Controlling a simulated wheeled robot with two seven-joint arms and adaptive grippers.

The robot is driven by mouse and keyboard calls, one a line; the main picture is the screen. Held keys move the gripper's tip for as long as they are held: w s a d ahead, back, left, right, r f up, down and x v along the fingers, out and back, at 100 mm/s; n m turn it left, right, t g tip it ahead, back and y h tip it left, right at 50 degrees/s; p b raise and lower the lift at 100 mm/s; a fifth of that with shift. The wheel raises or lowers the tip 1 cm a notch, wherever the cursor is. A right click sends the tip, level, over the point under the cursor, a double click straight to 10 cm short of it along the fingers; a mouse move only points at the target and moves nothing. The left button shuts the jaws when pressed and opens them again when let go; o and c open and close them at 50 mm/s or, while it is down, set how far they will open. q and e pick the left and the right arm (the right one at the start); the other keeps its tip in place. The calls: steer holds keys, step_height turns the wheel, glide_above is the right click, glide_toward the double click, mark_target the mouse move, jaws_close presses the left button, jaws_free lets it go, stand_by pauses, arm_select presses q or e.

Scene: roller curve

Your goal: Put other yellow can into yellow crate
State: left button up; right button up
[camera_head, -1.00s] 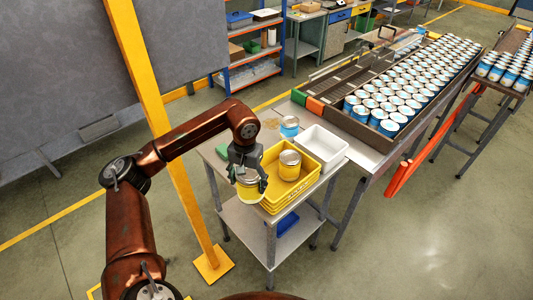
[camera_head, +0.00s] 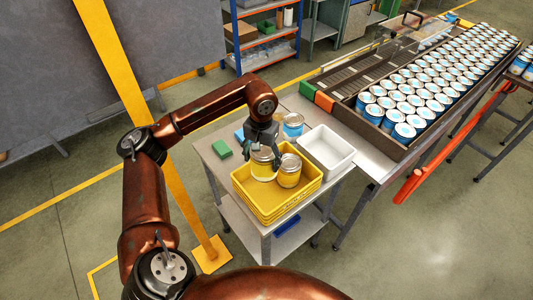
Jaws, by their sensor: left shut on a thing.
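The yellow crate (camera_head: 262,206) stands on a small metal table. One yellow can (camera_head: 289,171) stands upright in the crate, at its right side. My left gripper (camera_head: 264,148) is over the back left part of the crate, shut on the other yellow can (camera_head: 262,170). That can looks upright, beside the first can; I cannot tell whether the two touch or whether its bottom rests on the crate floor. My right gripper is not in view.
A white crate (camera_head: 326,150) stands right of the yellow crate. A blue-labelled can (camera_head: 293,125) stands behind it. A green block (camera_head: 222,149) lies on the table at left. A roller conveyor holds many blue-and-white cans (camera_head: 403,133). A yellow post (camera_head: 148,115) stands left of the table.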

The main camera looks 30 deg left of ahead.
mark_target(260, 176)
arm_select(q)
steer(key=shift+s+f, duration=0.25)
steer(key=shift+s, duration=0.25)
step_height(260, 176, down, 2)
steer(key=shift+s+f+b, duration=0.1)
steer(key=shift+f+b, duration=0.05)
steer(key=shift+b, duration=0.55)
step_height(260, 176, down, 5)
steer(key=shift+r+b, duration=0.1)
steer(key=shift+b, duration=0.8)
step_height(260, 176, down, 8)
steer(key=b, duration=0.6)
steer(key=shift+b, duration=0.4)
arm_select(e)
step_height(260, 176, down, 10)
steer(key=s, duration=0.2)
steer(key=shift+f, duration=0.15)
arm_select(q)
steer(key=o, duration=1.4)
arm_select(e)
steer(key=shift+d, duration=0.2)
arm_select(q)
steer(key=shift+o, duration=0.2)
